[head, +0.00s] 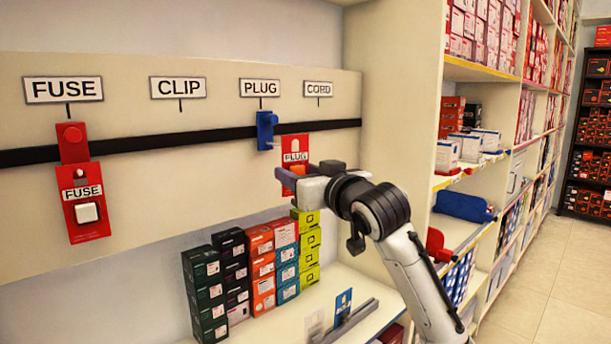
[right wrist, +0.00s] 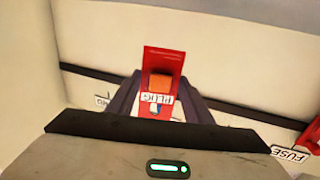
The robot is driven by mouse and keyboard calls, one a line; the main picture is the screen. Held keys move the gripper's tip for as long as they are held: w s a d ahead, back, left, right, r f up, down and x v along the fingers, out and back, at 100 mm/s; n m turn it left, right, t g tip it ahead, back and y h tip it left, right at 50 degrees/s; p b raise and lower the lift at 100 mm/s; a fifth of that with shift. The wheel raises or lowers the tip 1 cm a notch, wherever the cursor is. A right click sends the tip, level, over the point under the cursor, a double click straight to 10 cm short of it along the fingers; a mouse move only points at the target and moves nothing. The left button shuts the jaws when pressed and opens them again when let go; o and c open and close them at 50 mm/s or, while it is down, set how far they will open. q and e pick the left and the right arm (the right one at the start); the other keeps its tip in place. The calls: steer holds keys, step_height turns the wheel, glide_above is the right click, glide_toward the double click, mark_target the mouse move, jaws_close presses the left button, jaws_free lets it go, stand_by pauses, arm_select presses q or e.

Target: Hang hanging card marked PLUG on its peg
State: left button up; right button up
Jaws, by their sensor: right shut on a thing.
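The red PLUG card (head: 295,147) is in my right gripper (head: 288,181), below the CORD label and to the right of the blue peg (head: 265,130) under the PLUG label (head: 260,88). The card is off the peg; its gap to the board is unclear. In the right wrist view the PLUG card (right wrist: 163,58) appears upside down, with an orange block on it, between the dark fingers (right wrist: 158,98). My left gripper is out of view.
A red FUSE card (head: 88,232) hangs from a red peg (head: 72,142) on the left. A black strip (head: 180,140) crosses the board. Below, stacked boxes (head: 262,270) and a blue card (head: 343,303) stand on a shelf. Stocked shelving (head: 510,110) is at right.

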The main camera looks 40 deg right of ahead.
steer(key=w+f, duration=0.1)
steer(key=w, duration=0.6)
steer(key=shift+w+a+f, duration=0.15)
steer(key=shift+w+a, duration=0.1)
steer(key=shift+a, duration=0.05)
stand_by(0.4)
steer(key=shift+f, duration=0.1)
stand_by(0.5)
steer(key=o, duration=0.9)
steer(key=shift+c, duration=0.2)
steer(key=s+a+b, duration=0.1)
steer(key=s+a, duration=0.1)
steer(key=s, duration=0.8)
